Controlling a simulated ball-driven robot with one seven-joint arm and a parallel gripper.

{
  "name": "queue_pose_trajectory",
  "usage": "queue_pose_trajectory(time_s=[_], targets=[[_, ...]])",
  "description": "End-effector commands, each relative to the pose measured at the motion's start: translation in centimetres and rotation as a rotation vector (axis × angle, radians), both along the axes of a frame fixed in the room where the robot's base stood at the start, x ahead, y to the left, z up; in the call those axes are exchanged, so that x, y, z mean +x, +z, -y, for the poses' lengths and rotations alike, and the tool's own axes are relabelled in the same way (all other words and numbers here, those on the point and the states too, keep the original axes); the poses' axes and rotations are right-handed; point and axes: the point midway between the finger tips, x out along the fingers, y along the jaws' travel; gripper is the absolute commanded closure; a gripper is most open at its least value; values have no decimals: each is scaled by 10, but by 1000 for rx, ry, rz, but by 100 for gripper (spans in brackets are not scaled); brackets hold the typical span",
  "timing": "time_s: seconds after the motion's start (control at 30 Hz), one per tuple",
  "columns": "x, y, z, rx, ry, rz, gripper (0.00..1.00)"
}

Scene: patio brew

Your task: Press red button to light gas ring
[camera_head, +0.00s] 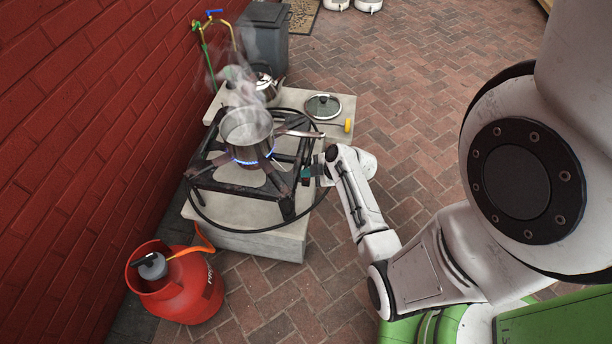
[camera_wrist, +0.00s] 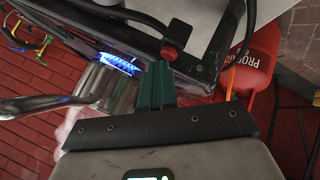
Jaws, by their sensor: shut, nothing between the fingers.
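The gas ring's blue flame (camera_head: 246,160) is lit under a steel pot (camera_head: 246,128) on the black burner stand (camera_head: 232,186), and steam rises from the pot. The flame also shows in the wrist view (camera_wrist: 118,63), beside the shiny pot. A red button (camera_wrist: 169,53) sits on a black fitting at the stand's edge in the wrist view. My gripper (camera_head: 306,173) is at the stand's near right side, its teal fingers (camera_wrist: 155,80) shut and empty. The fingertips are right by the red button; I cannot tell whether they touch it. The button is hidden in the head view.
A red gas bottle (camera_head: 182,290) with an orange hose stands at front left. A glass lid (camera_head: 323,106) and a kettle (camera_head: 266,84) are on the slab behind the stand. A red brick wall (camera_head: 90,110) is at left. Paving at right is clear beyond my arm.

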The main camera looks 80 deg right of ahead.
Motion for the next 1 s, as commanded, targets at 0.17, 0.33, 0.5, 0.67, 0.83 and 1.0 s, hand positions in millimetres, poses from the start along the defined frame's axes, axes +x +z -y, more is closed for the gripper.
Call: queue_pose_trajectory(time_s=[0.17,0.33,0.5,0.67,0.83,1.0], targets=[[-1,4,-1,2,0,-2,100],[-1,4,-1,2,0,-2,100],[-1,10,-1,1,1,-1,100],[0,25,-1,1,2,-1,100],[-1,40,-1,1,1,-1,100],[-1,55,-1,1,1,-1,100]])
